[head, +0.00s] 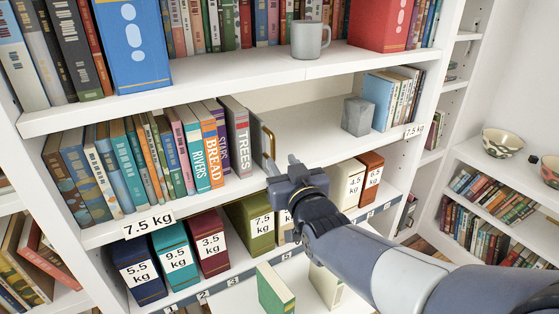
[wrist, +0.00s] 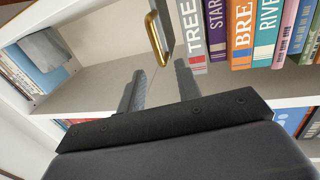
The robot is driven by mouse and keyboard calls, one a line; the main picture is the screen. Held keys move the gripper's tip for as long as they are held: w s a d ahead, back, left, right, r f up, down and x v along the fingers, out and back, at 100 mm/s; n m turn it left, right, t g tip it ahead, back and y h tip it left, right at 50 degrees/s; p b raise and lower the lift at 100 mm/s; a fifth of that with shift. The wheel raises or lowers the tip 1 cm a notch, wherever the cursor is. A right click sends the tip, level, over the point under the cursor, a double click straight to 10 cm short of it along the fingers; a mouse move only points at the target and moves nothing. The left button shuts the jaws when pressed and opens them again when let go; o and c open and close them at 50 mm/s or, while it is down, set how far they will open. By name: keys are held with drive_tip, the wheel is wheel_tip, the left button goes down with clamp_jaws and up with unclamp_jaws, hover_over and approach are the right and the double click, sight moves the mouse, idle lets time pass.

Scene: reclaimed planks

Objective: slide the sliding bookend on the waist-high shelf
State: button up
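The sliding bookend (head: 256,138) is a thin grey upright plate with a brass handle (head: 268,142) on its right face. It stands on the waist-high shelf against the right end of the book row, beside the TREES book (head: 238,140). In the wrist view the bookend (wrist: 166,18) shows at the top, with its brass handle (wrist: 153,38) ahead of my fingers. My gripper (head: 281,164) is at the shelf's front edge, just short of the handle. In the wrist view my gripper (wrist: 160,86) is open, with nothing between its fingers.
The shelf (head: 310,135) is bare between the bookend and a grey stone block (head: 358,116), which stands before books at the right end. A mug (head: 310,40) stands on the shelf above. Weight-labelled boxes, such as a green one (head: 250,222), fill the shelf below.

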drive_tip(key=shift+s, duration=0.2)
drive_tip(key=shift+c, duration=0.5)
drive_tip(key=shift+w+d+r+m+p, duration=0.1)
drive_tip(key=shift+w+d+m+p, duration=0.2)
drive_tip(key=shift+d+m, duration=0.2)
drive_tip(key=c, duration=0.3)
drive_tip(key=d+m+p, duration=0.1)
drive_tip(key=m, duration=0.1)
drive_tip(key=w+d+m+y+p, duration=0.1)
drive_tip(key=d+m, duration=0.1)
drive_tip(key=w+d+m+p, duration=0.1)
drive_tip(key=d+m, duration=0.1)
drive_tip(key=m, duration=0.1)
drive_tip(key=shift+d+p, duration=0.15)
drive_tip(key=shift+p, duration=0.15)
clamp_jaws()
drive_tip(key=m+g+y+p, duration=0.2)
drive_tip(key=m+y+p, duration=0.1)
drive_tip(key=m+p, duration=0.3)
approach(264, 148)
drive_tip(key=shift+w+r+m+b, duration=0.2)
drive_tip(key=shift+w+r+m, duration=0.1)
drive_tip(key=shift+w, duration=0.45)
drive_tip(key=shift+w+r+m+b, duration=0.2)
drive_tip(key=shift+w+r+m, duration=0.1)
drive_tip(key=shift+w, duration=0.5)
